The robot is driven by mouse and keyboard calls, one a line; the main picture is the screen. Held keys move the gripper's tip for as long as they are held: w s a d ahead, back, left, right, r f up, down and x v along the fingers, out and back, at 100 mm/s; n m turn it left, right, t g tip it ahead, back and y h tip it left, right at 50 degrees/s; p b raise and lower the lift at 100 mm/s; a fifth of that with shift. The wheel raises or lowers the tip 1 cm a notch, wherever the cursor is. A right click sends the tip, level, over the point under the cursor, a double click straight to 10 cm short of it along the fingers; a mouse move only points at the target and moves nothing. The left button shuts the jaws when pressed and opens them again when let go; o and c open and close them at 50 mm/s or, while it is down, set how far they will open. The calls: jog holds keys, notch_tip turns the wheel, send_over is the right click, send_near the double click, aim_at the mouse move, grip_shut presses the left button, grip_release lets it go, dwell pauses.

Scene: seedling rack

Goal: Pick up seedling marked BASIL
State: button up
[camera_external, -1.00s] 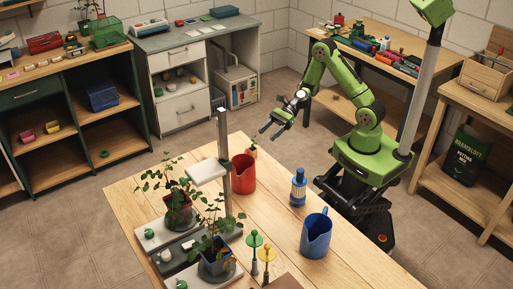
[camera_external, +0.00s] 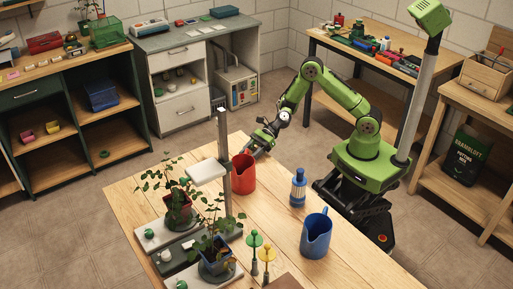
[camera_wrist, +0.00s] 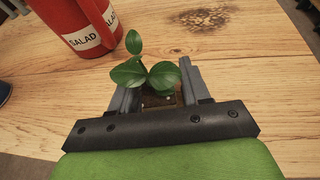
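A small green-leaved seedling (camera_wrist: 145,72) in a small brown pot (camera_wrist: 158,97) stands on the wooden table in the wrist view. My gripper (camera_wrist: 160,85) is low at the table with its grey fingers spread, one on each side of the pot. I cannot tell whether the fingers touch it. In the external view my gripper (camera_external: 256,148) is at the table's far edge, just behind the red jug, and covers the small seedling. No BASIL marking is readable. Two larger leafy plants stand on the rack, one in a red pot (camera_external: 178,214) and one in a dark blue pot (camera_external: 216,252).
A red jug (camera_wrist: 80,22), labelled SALAD, stands close beyond the seedling to the left; it also shows in the external view (camera_external: 243,175). A blue bottle (camera_external: 298,190) and a blue jug (camera_external: 316,236) stand right of it. A grey post (camera_external: 224,150) rises from the rack.

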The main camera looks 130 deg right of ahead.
jog(key=c, duration=0.7)
